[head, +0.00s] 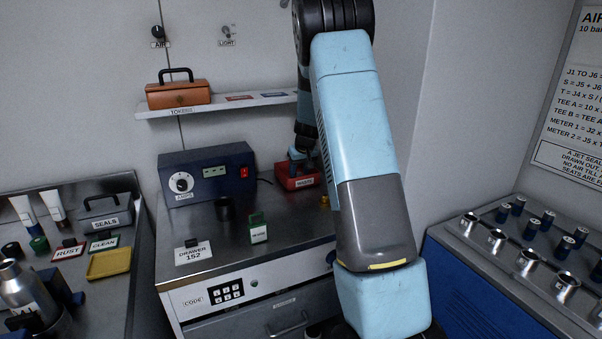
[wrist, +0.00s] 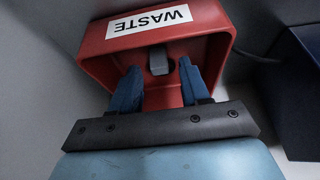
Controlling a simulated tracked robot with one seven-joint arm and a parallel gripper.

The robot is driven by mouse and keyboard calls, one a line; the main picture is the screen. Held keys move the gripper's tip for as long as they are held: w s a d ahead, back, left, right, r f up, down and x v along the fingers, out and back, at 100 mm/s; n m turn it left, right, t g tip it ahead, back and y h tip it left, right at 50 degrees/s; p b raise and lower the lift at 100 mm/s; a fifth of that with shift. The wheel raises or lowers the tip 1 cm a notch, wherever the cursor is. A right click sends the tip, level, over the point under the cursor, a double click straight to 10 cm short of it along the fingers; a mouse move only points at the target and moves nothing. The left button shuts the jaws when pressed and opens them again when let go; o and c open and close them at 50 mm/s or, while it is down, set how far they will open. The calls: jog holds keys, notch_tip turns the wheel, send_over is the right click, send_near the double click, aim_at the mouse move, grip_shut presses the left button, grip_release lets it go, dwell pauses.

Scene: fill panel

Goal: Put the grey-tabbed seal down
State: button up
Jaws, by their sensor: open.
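The grey-tabbed seal (wrist: 158,60) shows in the wrist view inside the red waste bin (wrist: 218,48). Its grey tab faces me, with a dark part beside it. My gripper (wrist: 159,67) is open, its two blue fingers reaching into the bin on either side of the tab, with a gap showing on both sides. In the head view the waste bin (head: 309,182) stands at the back of the drawer cabinet, and my gripper (head: 302,158) is over it, partly hidden by my arm. The seal is hidden there.
A blue amps meter box (head: 208,175) stands left of the bin. A shelf (head: 220,105) with an orange toolbox (head: 179,94) hangs above.

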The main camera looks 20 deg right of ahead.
jog(key=s+a+r, duration=0.3)
jog(key=s+r, duration=0.3)
jog(key=r, duration=0.3)
jog(key=s+a+r, duration=0.3)
jog(key=s+r, duration=0.4)
jog(key=r, duration=0.1)
jog(key=s+a+r, duration=0.3)
jog(key=s, duration=0.3)
jog(key=s+a+r, duration=0.3)
jog(key=s, duration=0.2)
jog(key=s+a, duration=0.2)
jog(key=s, duration=0.8)
jog(key=s+a+f+t, duration=0.1)
jog(key=s+a, duration=0.1)
jog(key=s, duration=0.9)
jog(key=shift+s+a+f, duration=0.15)
jog(key=shift+a, duration=0.1)
jog(key=shift+d, duration=0.1)
